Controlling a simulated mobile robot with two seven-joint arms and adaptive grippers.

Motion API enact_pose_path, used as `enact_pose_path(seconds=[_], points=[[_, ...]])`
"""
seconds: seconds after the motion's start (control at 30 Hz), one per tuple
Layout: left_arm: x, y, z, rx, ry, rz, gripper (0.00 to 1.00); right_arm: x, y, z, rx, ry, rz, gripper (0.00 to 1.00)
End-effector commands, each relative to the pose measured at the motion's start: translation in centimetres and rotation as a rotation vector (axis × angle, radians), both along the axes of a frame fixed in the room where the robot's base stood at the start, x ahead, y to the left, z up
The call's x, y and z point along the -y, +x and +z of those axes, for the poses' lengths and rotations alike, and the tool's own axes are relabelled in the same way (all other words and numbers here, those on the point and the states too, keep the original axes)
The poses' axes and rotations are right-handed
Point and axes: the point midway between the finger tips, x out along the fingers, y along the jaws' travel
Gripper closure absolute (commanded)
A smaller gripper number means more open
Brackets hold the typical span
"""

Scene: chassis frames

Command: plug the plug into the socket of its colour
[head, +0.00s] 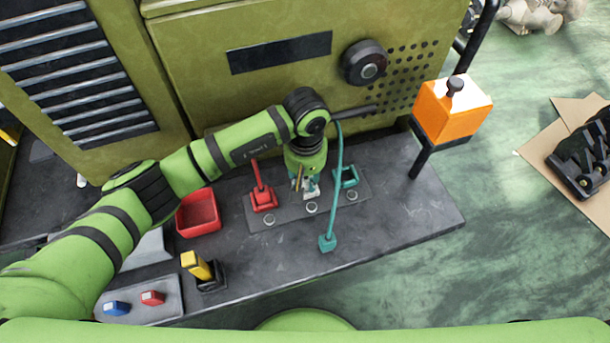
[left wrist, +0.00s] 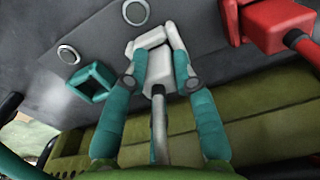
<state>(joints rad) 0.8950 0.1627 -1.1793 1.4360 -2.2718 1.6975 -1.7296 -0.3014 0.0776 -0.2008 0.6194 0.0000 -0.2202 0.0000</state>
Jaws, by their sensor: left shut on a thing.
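My left gripper (head: 305,186) reaches down over the middle of a dark socket plate (head: 262,222). In the left wrist view its teal fingers (left wrist: 160,62) are shut on a white plug (left wrist: 155,58) with a grey cord. The plug is over or at the middle, white socket (left wrist: 138,46); the fingers hide whether it is seated. The teal socket (head: 346,178) is empty beside it and shows as a hollow frame in the wrist view (left wrist: 90,82). A red plug (head: 263,198) stands at the other end of the plate. My right gripper is out of view.
A teal plug (head: 327,243) on a teal cord is at the bench's front, right of the gripper. A red tray (head: 198,212), a yellow lever (head: 196,266) and a button panel (head: 140,300) stand left. An orange box (head: 453,112) stands right. The cabinet (head: 270,95) rises behind.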

Motion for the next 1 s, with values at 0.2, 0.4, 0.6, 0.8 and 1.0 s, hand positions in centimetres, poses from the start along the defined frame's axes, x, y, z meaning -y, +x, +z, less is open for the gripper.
enact_pose_path(seconds=[0.2,0.4,0.6,0.8,1.0], points=[[0.0,0.0,-0.3,0.001,0.000,0.000,0.49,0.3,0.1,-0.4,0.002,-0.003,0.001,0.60],[0.0,0.0,-0.2,0.000,0.000,0.001,0.49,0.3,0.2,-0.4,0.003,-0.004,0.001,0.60],[0.0,0.0,0.1,-0.001,0.000,0.000,0.49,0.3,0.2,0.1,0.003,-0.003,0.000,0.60],[0.0,0.2,2.8,0.008,-0.001,-0.002,0.49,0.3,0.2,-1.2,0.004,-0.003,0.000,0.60],[0.1,0.2,7.2,0.008,-0.001,-0.002,0.49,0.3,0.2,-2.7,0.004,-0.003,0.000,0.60]])
